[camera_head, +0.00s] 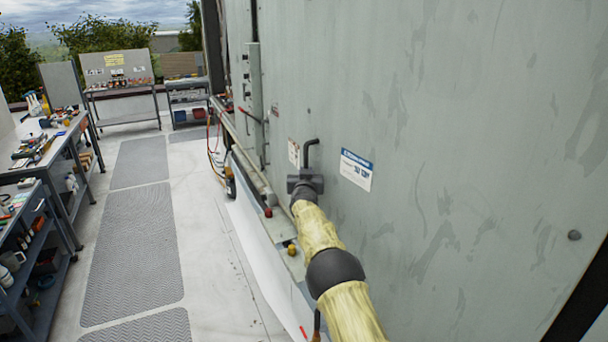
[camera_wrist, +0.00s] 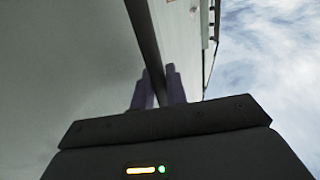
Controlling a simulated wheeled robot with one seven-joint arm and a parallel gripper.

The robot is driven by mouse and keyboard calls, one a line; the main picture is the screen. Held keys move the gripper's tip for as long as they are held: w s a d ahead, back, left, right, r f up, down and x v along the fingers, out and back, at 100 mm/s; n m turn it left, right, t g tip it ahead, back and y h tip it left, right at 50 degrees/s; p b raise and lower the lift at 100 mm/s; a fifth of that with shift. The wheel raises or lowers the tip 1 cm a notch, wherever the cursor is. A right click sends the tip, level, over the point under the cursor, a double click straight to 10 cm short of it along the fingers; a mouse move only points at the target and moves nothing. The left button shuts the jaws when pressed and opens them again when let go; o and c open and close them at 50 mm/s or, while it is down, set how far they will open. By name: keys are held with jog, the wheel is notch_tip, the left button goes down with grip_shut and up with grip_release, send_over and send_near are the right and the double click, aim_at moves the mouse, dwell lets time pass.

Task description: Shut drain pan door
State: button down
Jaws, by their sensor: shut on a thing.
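A large grey-green metal panel (camera_head: 440,150), which I take to be the drain pan door, fills the right of the head view. A black bent handle (camera_head: 310,150) stands out from it, left of a blue-and-white label (camera_head: 356,170). My gripper (camera_head: 306,182) is shut on the handle's lower part. In the wrist view, my gripper's two fingers (camera_wrist: 160,88) stand on either side of the dark handle bar (camera_wrist: 145,40), with the panel (camera_wrist: 65,60) on the left. I cannot tell how far the door stands open.
A low ledge with hoses and a yellow cap (camera_head: 291,249) runs along the unit's foot. A workbench (camera_head: 45,150) with tools and a shelf cart (camera_head: 35,260) line the left. The walkway with grey mats (camera_head: 130,250) between them is clear.

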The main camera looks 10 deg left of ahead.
jog(key=shift+d+f, duration=0.15)
jog(key=shift+f, duration=0.1)
jog(key=c, duration=1.5)
grip_release()
jog(key=shift+s+r, duration=0.1)
jog(key=shift+r, duration=0.1)
jog(key=shift+s+b, duration=0.1)
jog(key=shift+b, duration=0.25)
jog(key=s+b, duration=0.3)
jog(key=s, duration=0.2)
jog(key=s+d+b, duration=0.1)
jog(key=s+b, duration=0.2)
jog(key=s, duration=0.3)
jog(key=s+b, duration=0.4)
jog(key=s, duration=0.2)
jog(key=shift+d, duration=0.3)
